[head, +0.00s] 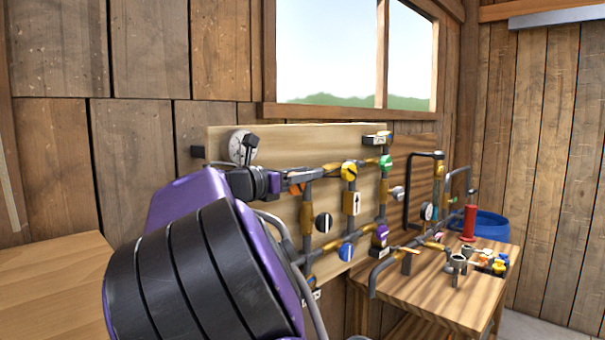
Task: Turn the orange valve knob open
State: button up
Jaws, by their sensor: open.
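A board of pipes and valves (280,140) is fixed to the wooden wall. My purple and black arm fills the lower left and covers much of the board's left part. My gripper (287,183) is small and dark here, at the upper left of the pipework, and is open. A small orange part (297,189), perhaps the orange valve knob, shows right at the gripper's tip. I cannot tell whether the fingers are around it, touching it or in front of it. Its turn position is hidden.
Round yellow (348,171), green (386,163) and blue (346,251) knobs sit on nearby pipes. A gauge (240,146) is at the board's upper left.

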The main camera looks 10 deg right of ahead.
jog(key=shift+w+d, duration=0.2)
jog(key=shift+d, duration=0.15)
grip_shut()
